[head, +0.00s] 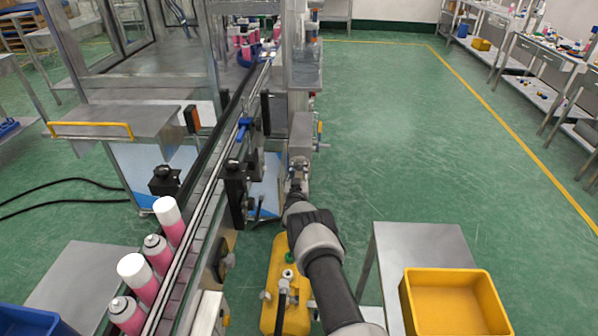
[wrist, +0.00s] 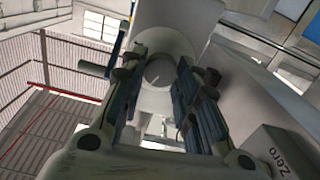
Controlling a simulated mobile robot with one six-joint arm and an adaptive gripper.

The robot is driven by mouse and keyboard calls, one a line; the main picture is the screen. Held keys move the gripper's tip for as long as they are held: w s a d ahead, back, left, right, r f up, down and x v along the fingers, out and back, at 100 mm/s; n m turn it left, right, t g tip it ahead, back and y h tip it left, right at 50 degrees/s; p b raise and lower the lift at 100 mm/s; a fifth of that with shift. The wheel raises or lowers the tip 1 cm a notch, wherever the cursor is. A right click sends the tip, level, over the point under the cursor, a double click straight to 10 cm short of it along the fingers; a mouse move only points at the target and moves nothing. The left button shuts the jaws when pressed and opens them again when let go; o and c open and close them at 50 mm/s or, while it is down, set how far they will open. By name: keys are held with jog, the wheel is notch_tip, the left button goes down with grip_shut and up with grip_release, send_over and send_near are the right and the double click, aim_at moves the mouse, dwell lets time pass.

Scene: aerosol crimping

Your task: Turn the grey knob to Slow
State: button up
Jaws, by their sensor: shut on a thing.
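The grey knob (wrist: 157,77) shows end-on in the wrist view as a round pale face with a short dark line, between the two dark finger pads. My gripper (wrist: 160,88) is shut on it, one finger on each side. In the head view my gripper (head: 297,188) reaches forward to the front of a steel housing (head: 301,132) beside the conveyor. The knob is too small and covered to make out there. No "Slow" mark can be read.
The conveyor (head: 205,208) runs along my left, with pink cans with white tops (head: 168,218) at its near end. A yellow tank (head: 283,290) stands below my arm. A yellow bin (head: 452,300) sits on a table at right. Green floor beyond is clear.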

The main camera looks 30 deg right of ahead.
jog(key=n, duration=1.3)
jog(key=shift+a+f, duration=0.1)
jog(key=shift+f, duration=0.05)
dwell(0.6)
jog(key=o, duration=1.1)
jog(key=shift+c, duration=0.2)
jog(key=shift+w, duration=0.1)
jog(key=v, duration=1.2)
